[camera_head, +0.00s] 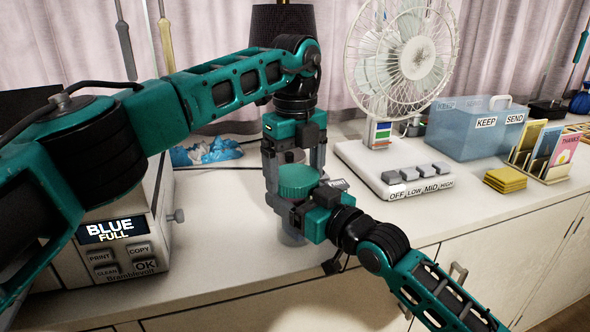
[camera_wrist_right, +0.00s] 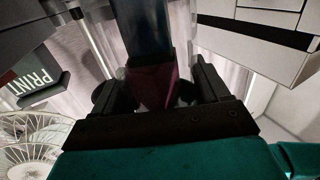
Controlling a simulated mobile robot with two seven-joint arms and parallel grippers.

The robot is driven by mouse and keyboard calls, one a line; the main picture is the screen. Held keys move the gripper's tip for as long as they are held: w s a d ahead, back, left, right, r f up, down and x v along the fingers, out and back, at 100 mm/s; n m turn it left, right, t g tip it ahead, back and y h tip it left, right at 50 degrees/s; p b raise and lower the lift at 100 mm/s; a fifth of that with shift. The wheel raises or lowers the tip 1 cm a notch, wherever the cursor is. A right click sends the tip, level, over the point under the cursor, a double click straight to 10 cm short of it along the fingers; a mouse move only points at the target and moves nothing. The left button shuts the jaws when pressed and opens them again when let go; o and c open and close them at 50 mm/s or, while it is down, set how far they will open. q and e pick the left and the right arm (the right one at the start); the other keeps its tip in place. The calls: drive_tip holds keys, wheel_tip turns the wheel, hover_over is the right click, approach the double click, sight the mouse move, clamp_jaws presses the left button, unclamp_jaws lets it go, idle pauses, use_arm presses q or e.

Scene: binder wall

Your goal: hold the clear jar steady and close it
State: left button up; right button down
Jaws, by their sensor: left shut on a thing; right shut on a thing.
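The round teal lid (camera_head: 298,180) with a ridged edge is level above the counter. My left gripper (camera_head: 294,168) points down from above, its two grey fingers on either side of the lid, shut on it. The clear jar (camera_head: 291,236) stands below, mostly hidden by my right gripper (camera_head: 297,207). My right gripper reaches in from the lower right and is shut on the jar. In the right wrist view, something dark red shows between the fingers of the right gripper (camera_wrist_right: 160,92). I cannot tell whether the lid is seated on the jar's rim.
A white fan (camera_head: 403,45) with a button base stands right of the grippers. A blue box (camera_head: 470,135), yellow pads (camera_head: 511,180) and a card rack stand farther right. A label printer (camera_head: 120,255) is at left. The counter's front edge is close to the jar.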

use_arm(q)
drive_tip(key=m, duration=1)
drive_tip(key=o, duration=0.9)
drive_tip(key=shift+r, duration=2.25)
